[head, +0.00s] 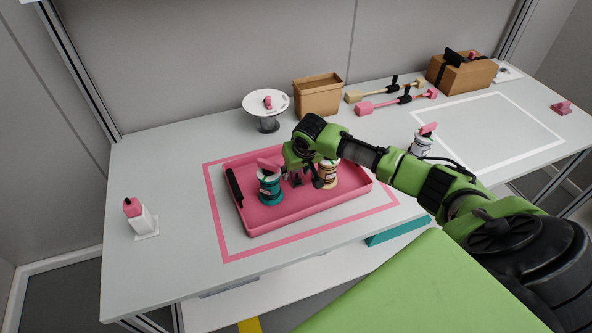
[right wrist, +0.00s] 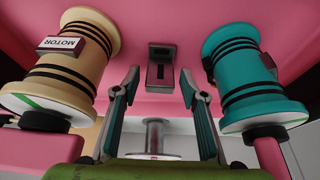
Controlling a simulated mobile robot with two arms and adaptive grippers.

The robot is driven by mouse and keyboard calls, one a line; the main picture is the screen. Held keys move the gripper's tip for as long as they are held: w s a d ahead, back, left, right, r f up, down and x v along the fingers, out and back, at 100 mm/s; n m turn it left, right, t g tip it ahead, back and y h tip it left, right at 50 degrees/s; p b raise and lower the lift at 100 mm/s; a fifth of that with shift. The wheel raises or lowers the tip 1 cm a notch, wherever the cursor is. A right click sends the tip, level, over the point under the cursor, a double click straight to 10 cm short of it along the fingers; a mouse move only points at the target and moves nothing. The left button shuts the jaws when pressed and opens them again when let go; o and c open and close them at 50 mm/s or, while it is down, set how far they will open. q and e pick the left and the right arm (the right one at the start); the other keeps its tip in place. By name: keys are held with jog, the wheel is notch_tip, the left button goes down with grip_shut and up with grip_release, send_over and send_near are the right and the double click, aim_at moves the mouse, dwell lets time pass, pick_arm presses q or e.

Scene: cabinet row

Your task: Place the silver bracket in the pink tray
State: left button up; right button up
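The silver bracket (right wrist: 160,66) lies on the floor of the pink tray (right wrist: 220,12), between a tan spool (right wrist: 75,60) and a teal spool (right wrist: 245,75). It looks dark grey and has a slot. My right gripper (right wrist: 159,82) is open, with its two fingers apart and the bracket just beyond the fingertips. In the head view the right gripper (head: 308,180) is low over the pink tray (head: 335,208), between the teal spool (head: 269,188) and the tan spool (head: 328,174). It mostly hides the bracket there. My left gripper is not in view.
A white bottle (head: 138,217) stands at the left. The white-outlined area (head: 490,130) at the right is largely clear.

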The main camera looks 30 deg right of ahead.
jog(key=shift+r, duration=0.1)
jog(key=v, duration=1.2)
dwell(0.4)
